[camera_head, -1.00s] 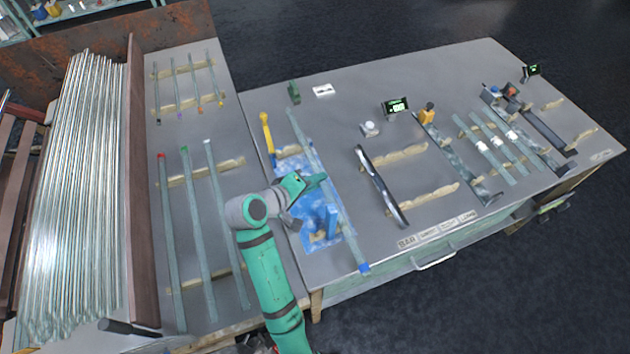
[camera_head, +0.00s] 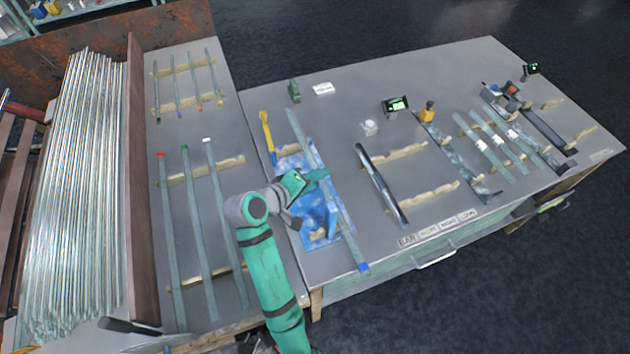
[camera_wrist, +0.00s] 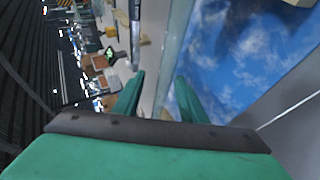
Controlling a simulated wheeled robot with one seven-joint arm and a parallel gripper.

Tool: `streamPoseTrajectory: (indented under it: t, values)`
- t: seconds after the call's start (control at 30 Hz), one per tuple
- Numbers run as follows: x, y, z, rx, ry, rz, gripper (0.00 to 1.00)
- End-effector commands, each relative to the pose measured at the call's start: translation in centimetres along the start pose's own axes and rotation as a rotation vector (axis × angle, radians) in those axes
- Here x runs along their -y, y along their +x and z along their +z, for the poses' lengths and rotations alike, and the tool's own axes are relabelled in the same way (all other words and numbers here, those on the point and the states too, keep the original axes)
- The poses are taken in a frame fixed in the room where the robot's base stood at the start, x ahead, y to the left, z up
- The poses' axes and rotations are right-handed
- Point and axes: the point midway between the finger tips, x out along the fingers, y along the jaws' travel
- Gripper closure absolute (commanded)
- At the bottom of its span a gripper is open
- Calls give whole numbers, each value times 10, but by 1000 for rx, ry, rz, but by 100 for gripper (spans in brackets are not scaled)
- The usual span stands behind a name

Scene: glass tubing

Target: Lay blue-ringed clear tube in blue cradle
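The blue-ringed clear tube (camera_head: 345,232) runs slantwise along the right side of the blue cradle (camera_head: 312,200), its blue-marked end (camera_head: 363,268) towards the table's front edge. I cannot tell whether it touches the cradle's rests. My gripper (camera_head: 320,175) is at the tube's middle, above the cradle. In the wrist view the tube (camera_wrist: 176,45) passes between my gripper's fingers (camera_wrist: 161,76), which stand apart with grey table showing beside it. The blue cradle's mottled base (camera_wrist: 240,50) fills the right of that view. My arm hides part of the cradle.
A yellow upright (camera_head: 267,132) stands at the cradle's far left. Red-, green- and white-ended tubes (camera_head: 195,230) lie on the left table. Grey table is clear between cradle and dark rack.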

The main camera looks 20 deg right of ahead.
Motion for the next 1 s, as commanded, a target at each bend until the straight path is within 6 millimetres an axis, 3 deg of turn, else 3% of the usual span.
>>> streamPoseTrajectory:
  t: [0.53,0.73,1.0]
  values:
    - [1,-101,-1,-4,0,0,62]
    - [0,-117,0,-1,0,0,62]
    - [0,-120,0,-1,-1,0,62]
